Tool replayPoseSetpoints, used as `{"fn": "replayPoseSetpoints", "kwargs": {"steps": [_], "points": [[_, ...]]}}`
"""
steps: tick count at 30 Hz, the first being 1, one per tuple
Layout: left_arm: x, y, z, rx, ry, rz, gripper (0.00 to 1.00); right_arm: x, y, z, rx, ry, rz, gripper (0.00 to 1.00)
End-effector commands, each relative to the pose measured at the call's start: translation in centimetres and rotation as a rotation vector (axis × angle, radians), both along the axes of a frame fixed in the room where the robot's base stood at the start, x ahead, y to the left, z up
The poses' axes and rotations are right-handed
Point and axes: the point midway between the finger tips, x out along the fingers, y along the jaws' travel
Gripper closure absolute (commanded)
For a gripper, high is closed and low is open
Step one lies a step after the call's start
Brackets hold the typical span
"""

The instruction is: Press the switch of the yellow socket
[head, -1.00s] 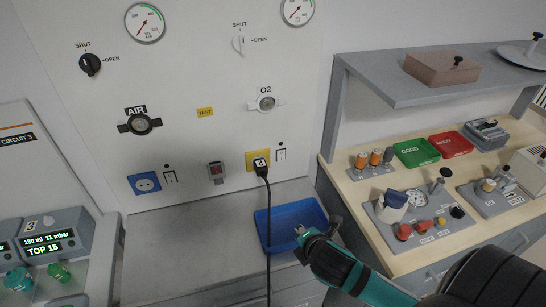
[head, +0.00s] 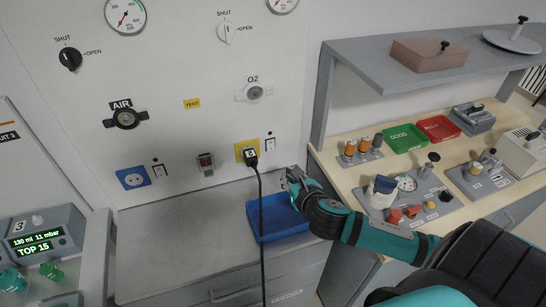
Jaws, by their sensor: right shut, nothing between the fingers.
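The yellow socket (head: 241,149) is on the white wall panel, with a black plug (head: 251,158) in it and its cord hanging down. A small switch (head: 270,144) is just right of the yellow socket, with a dark dot above it. My right gripper (head: 287,178) is shut and empty, below and to the right of the switch, above the blue tray. It looks apart from the switch, though its distance from the wall is hard to tell. My left gripper is not in view.
A blue socket (head: 133,178) with its own switch (head: 158,170) is at the left, and a red rocker switch (head: 206,163) sits between the sockets. The blue tray (head: 261,236) stands on the grey counter (head: 170,240). A wooden bench with parts is at the right.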

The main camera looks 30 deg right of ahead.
Motion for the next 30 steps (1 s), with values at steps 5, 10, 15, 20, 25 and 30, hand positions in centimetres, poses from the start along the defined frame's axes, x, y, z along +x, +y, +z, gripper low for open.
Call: {"fn": "replayPoseSetpoints", "kwargs": {"steps": [5,10,15,20,25,30], "points": [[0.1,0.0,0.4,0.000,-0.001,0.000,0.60,1.6,-0.4,-0.6,0.002,0.000,-0.003,1.00],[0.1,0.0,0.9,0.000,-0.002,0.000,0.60,4.7,-1.1,-1.9,0.004,-0.001,-0.005,1.00],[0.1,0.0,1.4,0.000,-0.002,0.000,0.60,8.0,-1.9,-3.4,0.004,-0.001,-0.004,1.00],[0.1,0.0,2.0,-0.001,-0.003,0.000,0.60,10.5,-2.5,-4.0,0.004,0.000,-0.003,1.00],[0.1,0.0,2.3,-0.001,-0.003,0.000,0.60,12.1,-2.9,-4.3,0.003,0.000,-0.002,1.00],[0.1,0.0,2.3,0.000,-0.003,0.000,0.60,12.7,-3.0,-4.5,0.002,0.000,0.000,1.00]]}}
